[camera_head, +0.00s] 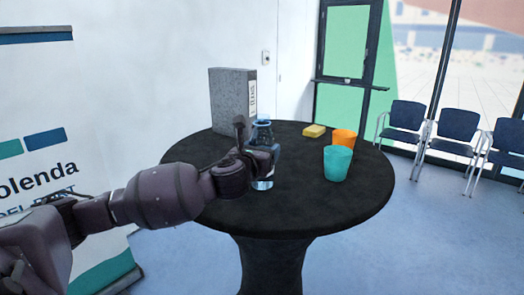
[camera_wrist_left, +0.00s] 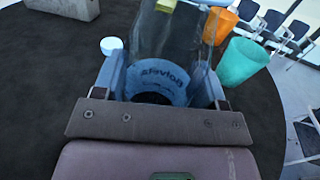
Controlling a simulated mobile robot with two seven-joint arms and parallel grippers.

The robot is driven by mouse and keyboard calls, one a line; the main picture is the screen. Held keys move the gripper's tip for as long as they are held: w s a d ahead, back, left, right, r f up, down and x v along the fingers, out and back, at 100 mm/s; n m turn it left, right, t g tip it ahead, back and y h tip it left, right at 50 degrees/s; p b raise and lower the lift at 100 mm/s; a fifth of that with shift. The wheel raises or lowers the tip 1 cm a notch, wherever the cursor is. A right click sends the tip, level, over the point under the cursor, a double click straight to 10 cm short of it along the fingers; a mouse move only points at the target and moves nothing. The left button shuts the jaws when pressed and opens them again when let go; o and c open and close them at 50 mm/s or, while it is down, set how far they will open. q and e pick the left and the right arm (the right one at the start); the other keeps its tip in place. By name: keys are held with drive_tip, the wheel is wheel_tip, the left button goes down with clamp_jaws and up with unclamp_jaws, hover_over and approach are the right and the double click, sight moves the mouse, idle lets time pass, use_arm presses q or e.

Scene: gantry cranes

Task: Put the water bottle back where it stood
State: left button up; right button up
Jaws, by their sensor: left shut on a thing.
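The water bottle (camera_head: 262,184) is clear with a bluish tint and stands upright over the black round table (camera_head: 330,214). My left gripper (camera_head: 262,156) reaches in from the left and is shut around the bottle's middle. In the left wrist view the clear bottle (camera_wrist_left: 168,40) fills the space between the fingers of my left gripper (camera_wrist_left: 160,88), and its printed label shows. Whether the bottle's base touches the table or hangs just above it, I cannot tell. My right gripper is not in view.
A grey binder (camera_head: 231,98) stands behind the bottle. A small white round thing (camera_wrist_left: 111,45) lies near the bottle. The front right tabletop is clear.

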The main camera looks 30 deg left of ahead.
use_arm(q)
drive_tip(key=shift+f, duration=0.1)
drive_tip(key=o, duration=1.1)
drive_tip(key=shift+c, duration=0.2)
drive_tip(key=s+d+b, duration=0.1)
drive_tip(key=s+d, duration=0.1)
drive_tip(key=s, duration=0.9)
drive_tip(key=shift+s+d, duration=0.15)
drive_tip(key=shift+s, duration=0.25)
